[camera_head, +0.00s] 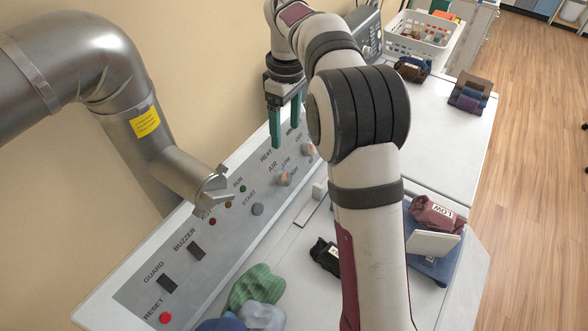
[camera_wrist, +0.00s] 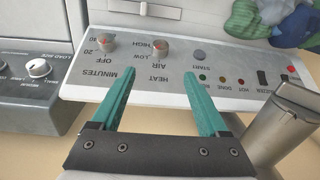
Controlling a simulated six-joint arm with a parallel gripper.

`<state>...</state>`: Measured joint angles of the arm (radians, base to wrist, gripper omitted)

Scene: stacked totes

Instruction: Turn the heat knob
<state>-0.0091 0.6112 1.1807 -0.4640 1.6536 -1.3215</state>
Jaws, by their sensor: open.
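The heat knob (camera_wrist: 161,48) is a small round tan knob on the sloped grey control panel (camera_wrist: 225,66), between the LOW and HIGH marks and by the words HEAT and AIR. It also shows in the head view (camera_head: 284,179). My gripper (camera_head: 286,133) has two green fingers and is open and empty above the panel, apart from the knob. In the wrist view the fingers (camera_wrist: 160,78) point toward the panel, with the knob beyond the gap between the tips. Nothing hides the knob in the wrist view.
A similar minutes knob (camera_wrist: 106,41) sits beside the heat knob. The panel also has a START button (camera_wrist: 199,55), small lamps and dark switches. A large metal duct (camera_head: 180,160) stands close by on the left. Cloth bundles (camera_head: 255,290) lie on the white surface in front.

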